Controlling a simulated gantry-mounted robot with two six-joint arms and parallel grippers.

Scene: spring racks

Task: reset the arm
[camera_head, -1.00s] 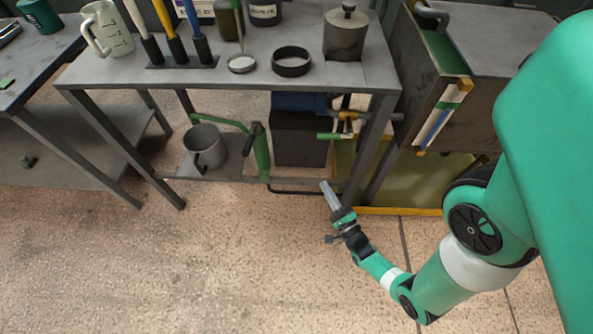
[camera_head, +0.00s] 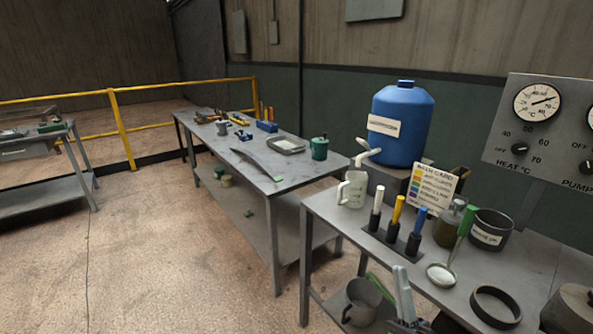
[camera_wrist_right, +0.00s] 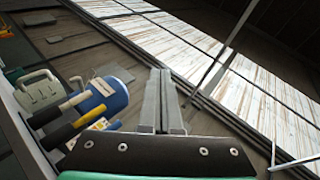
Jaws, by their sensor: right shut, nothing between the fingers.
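My right gripper (camera_head: 402,292) shows at the bottom of the head view, its grey fingers pointing up, in front of the near workbench (camera_head: 330,212). Its fingers are together and empty. In the right wrist view, the gripper (camera_wrist_right: 161,98) points up toward the wall and roof, with nothing between the fingers. Most of the right arm is outside the head view. My left gripper is in neither view.
The near bench holds a jug (camera_head: 353,190), upright-handled tools (camera_head: 396,220), a black ring (camera_head: 496,306) and a ladle (camera_head: 441,274). A blue drum (camera_head: 402,125) stands behind. A long bench (camera_head: 262,160) is further left.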

